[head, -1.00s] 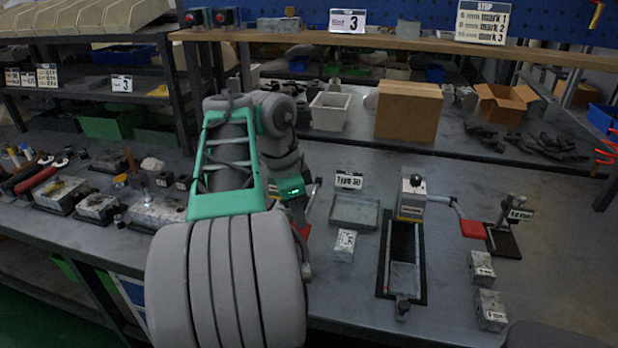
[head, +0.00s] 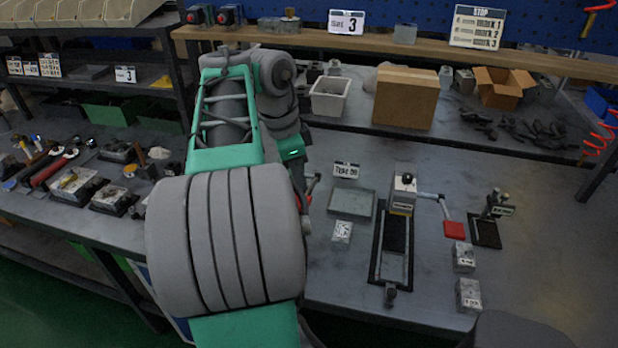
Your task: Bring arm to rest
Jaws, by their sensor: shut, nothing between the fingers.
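My arm rises across the left-middle of the head view, its wrist with a small green light (head: 293,153) above the back of the bench. The fingers of my gripper are hidden behind the arm, and I see nothing held. To the right, a marked block (head: 342,231) lies just in front of a shallow grey tray (head: 338,212). A vise-like fixture (head: 402,197) with a red-ended lever (head: 454,230) stands right of the tray on a dark rail. Two more marked blocks, one farther back (head: 465,251) and one nearer (head: 468,295), sit at the right.
A small dark stand (head: 486,232) is right of the lever. A shelf behind holds a white bin (head: 330,97), a cardboard box (head: 406,97) and an open carton (head: 500,88). Tools and parts (head: 75,184) crowd the bench at left. The far right bench is clear.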

